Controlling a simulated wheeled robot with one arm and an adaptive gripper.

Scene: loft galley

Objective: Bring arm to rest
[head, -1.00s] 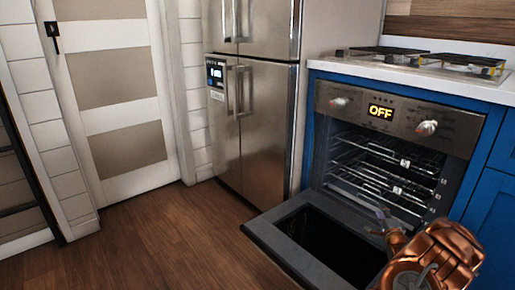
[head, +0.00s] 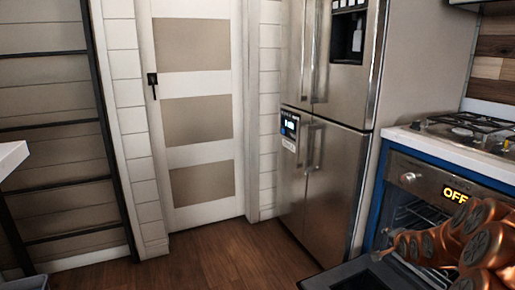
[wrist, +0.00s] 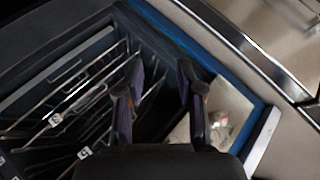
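My copper-coloured arm (head: 450,240) is folded at the lower right of the head view, in front of the oven. In the wrist view, the two dark fingers of my gripper (wrist: 160,90) stand apart with nothing visible between them. The oven (head: 425,185) is open, with its door (head: 340,277) lowered and its display reading OFF. In the wrist view, the oven racks (wrist: 70,100) lie to the left of my fingers, which appear near the open oven. My fingertips cannot be made out clearly in the head view.
A steel fridge (head: 335,185) stands beside the oven, with a white panelled door (head: 190,75) to its left. A gas hob (head: 465,130) sits on the white worktop. A black ladder-like frame (head: 100,125) stands at left. Wooden floor (head: 235,262) is clear before the fridge.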

